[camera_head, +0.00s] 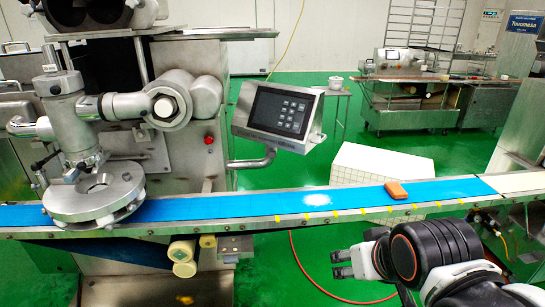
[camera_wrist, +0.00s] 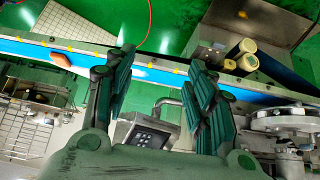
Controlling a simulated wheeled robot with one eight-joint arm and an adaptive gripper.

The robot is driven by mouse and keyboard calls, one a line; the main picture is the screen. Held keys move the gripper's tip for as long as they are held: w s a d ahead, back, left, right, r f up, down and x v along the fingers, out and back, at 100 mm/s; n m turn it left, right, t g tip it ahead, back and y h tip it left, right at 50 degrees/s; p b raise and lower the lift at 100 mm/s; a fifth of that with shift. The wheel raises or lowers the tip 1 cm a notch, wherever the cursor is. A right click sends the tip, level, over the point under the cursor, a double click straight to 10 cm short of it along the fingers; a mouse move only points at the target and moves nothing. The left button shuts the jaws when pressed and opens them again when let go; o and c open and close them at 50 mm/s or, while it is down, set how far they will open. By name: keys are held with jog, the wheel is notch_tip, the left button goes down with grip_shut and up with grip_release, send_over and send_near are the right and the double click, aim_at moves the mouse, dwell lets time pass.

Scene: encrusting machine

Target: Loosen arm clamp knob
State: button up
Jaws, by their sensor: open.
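The encrusting machine (camera_head: 175,150) stands at the left in the head view. Its grey horizontal arm (camera_head: 124,105) joins an upright column (camera_head: 68,120) to a round clamp housing (camera_head: 170,106). Small dark lever handles (camera_head: 42,162) stick out low on the column. I cannot tell for sure which part is the arm clamp knob. My gripper (camera_head: 342,264) is at the lower right, in front of the conveyor and well apart from the arm. In the wrist view my gripper (camera_wrist: 160,85) has its two green-black fingers spread, with nothing held between them.
A blue conveyor belt (camera_head: 265,204) crosses between my gripper and the machine, carrying an orange-brown block (camera_head: 397,191) and white powder. A tilted control panel (camera_head: 279,113) hangs above it. Yellowish rollers (camera_head: 183,250) jut from the front.

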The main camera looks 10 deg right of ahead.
aim_at(273, 155)
jog(key=w+d+r+m+t+h, duration=0.15)
jog(key=w+r, duration=0.25)
jog(key=w, duration=0.6)
jog(key=w+d+r+t+h, duration=0.2)
jog(key=w+d+r, duration=0.1)
jog(key=w, duration=0.7)
jog(key=w+a+t+p, duration=0.1)
jog(key=w+t, duration=0.2)
jog(key=w, duration=1.5)
jog(key=w+a+f+n+t+p, duration=0.1)
jog(key=w+a+f+t, duration=0.35)
jog(key=w, duration=0.65)
jog(key=w+a+f+n+y, duration=0.2)
jog(key=w+a+f, duration=0.15)
jog(key=f, duration=0.45)
jog(key=w+a+f+n+y, duration=0.1)
jog(key=w+a+f+y, duration=0.15)
jog(key=a+f, duration=0.4)
jog(key=shift+h, duration=0.4)
jog(key=w+b, duration=0.1)
jog(key=w, duration=0.3)
jog(key=w+d+f+b, duration=0.1)
jog(key=w, duration=0.3)
jog(key=w+d+f+b, duration=0.1)
jog(key=w, duration=0.3)
jog(key=shift+w, duration=0.3)
jog(key=shift+w+r+b, duration=0.1)
jog(key=shift+w+b, duration=0.2)
jog(key=shift+w, duration=0.45)
jog(key=c, duration=1.1)
